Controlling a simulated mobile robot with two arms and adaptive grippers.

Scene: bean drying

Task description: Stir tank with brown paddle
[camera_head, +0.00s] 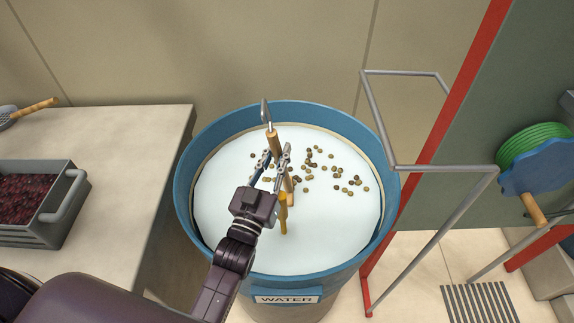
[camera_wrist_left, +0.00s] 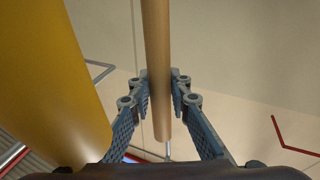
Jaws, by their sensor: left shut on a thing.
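The blue tank (camera_head: 187,215), labelled WATER, stands in the middle of the head view. Its pale surface carries several scattered brown and olive beans (camera_head: 345,180), mostly right of my gripper. My left gripper (camera_head: 274,160) is over the tank, shut on the brown wooden handle of a paddle (camera_head: 273,145). The handle is near upright, with a grey metal end at the top; its lower part shows below the fingers. In the left wrist view the handle (camera_wrist_left: 156,50) runs between both fingers. A yellow-orange stick (camera_head: 283,215) stands beside it, large in that view (camera_wrist_left: 45,80). My right gripper is out of view.
A pale table (camera_head: 135,150) at the left bears a grey crate (camera_head: 40,232) of dark red beans and a wooden-handled utensil (camera_head: 35,110). A grey metal frame (camera_head: 430,165) stands close right of the tank. A green and blue reel (camera_head: 540,165) is at far right.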

